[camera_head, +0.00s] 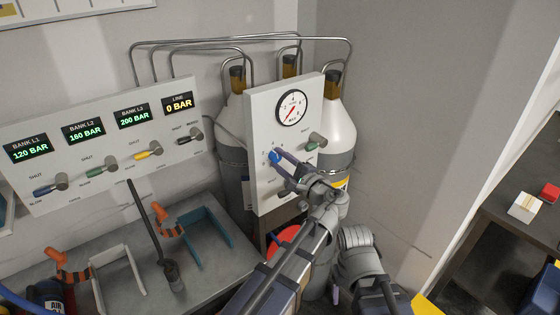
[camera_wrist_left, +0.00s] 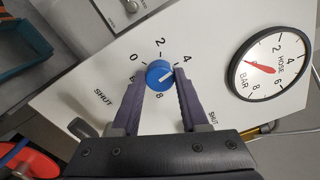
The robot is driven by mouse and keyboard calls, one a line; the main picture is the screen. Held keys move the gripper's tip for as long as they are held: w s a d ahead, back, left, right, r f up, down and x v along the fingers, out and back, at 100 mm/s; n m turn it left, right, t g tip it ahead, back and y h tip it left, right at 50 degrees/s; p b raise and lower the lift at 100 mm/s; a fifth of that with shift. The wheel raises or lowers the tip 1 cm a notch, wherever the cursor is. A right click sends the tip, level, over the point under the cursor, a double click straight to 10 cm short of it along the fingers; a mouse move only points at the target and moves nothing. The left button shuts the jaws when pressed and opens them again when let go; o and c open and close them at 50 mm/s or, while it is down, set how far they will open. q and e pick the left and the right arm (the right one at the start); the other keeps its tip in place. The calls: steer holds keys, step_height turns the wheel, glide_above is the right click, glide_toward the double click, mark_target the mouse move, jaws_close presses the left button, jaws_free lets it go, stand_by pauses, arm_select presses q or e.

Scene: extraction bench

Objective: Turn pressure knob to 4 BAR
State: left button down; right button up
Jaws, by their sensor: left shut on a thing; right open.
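The blue pressure knob (camera_wrist_left: 160,73) sits on the white panel (camera_head: 259,115), within a printed scale whose 0, 2, 4 and 8 are readable in the left wrist view. Its white line slants from lower left to upper right, with the upper-right end below the 4. The knob also shows in the head view (camera_head: 274,157). My left gripper (camera_wrist_left: 160,82) is shut on the knob, with a purple finger on each side. My right gripper (camera_head: 362,293) is open and empty, low and right of the panel.
The round hose gauge (camera_head: 292,107) sits above the knob, its red needle toward the low end. The line display (camera_head: 179,103) reads 0 BAR. A green-handled valve (camera_head: 316,142) is right of the knob. Gas cylinders (camera_head: 341,130) stand behind the panel. A workbench (camera_head: 222,268) lies lower left.

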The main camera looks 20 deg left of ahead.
arm_select(q)
steer(key=shift+f+m, duration=0.1)
steer(key=shift+m, duration=0.8)
steer(key=shift+c, duration=2.1)
jaws_free()
steer(key=shift+s+d, duration=0.1)
